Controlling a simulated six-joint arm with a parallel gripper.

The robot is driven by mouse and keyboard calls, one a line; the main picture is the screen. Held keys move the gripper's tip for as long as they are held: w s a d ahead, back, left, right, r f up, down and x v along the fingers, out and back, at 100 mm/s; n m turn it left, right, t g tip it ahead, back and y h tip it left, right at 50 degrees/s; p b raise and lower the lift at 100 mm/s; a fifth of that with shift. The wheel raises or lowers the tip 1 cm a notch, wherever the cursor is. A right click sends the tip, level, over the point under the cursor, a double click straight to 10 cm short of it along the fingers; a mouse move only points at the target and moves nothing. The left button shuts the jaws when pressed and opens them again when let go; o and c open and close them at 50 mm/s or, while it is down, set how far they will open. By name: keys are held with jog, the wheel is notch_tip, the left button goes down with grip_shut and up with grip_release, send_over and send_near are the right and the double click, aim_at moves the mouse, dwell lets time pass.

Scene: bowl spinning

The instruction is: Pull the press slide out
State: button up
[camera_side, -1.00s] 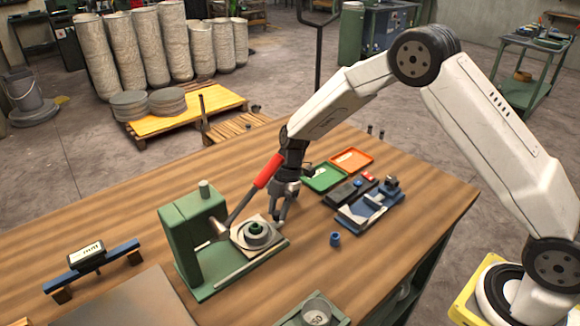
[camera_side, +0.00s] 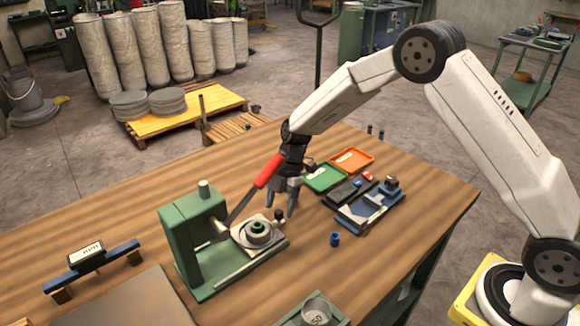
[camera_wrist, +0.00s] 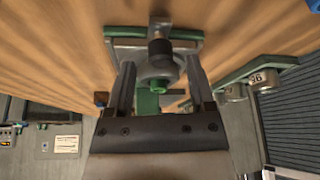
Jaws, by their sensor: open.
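The green press (camera_side: 192,236) stands on the bench with its red-handled lever (camera_side: 268,172) raised to the right. Its slide, a pale plate (camera_side: 240,235), carries a grey round die with a green centre (camera_side: 258,229). A black knob (camera_side: 279,214) stands at the slide's right end. My gripper (camera_side: 282,204) is open and empty just above the knob. In the wrist view, my gripper (camera_wrist: 160,64) has a finger on each side of the die (camera_wrist: 155,70), with the black knob (camera_wrist: 160,48) near the line between the tips. I cannot tell the exact height gap.
The lever passes close behind my gripper. Right of it are a green tray (camera_side: 325,178), an orange tray (camera_side: 352,160), a blue fixture (camera_side: 368,208) and a small blue cup (camera_side: 335,239). A weight holder (camera_side: 316,312) sits at the front edge. Bench between press and cup is clear.

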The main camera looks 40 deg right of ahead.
jog(key=v, duration=0.6)
jog(key=shift+r, duration=0.4)
jog(key=shift+d, duration=0.15)
jog(key=s+d+m+t+h, duration=0.2)
jog(key=s+d+m, duration=0.1)
jog(key=s+m, duration=0.7)
jog(key=s+d+r+m+t+h, duration=0.1)
jog(key=s+d+m+h, duration=0.1)
jog(key=s+m, duration=0.9)
jog(key=shift+s+d+r+t, duration=0.15)
jog(key=shift+d+r+t, duration=0.2)
jog(key=shift+d, duration=0.35)
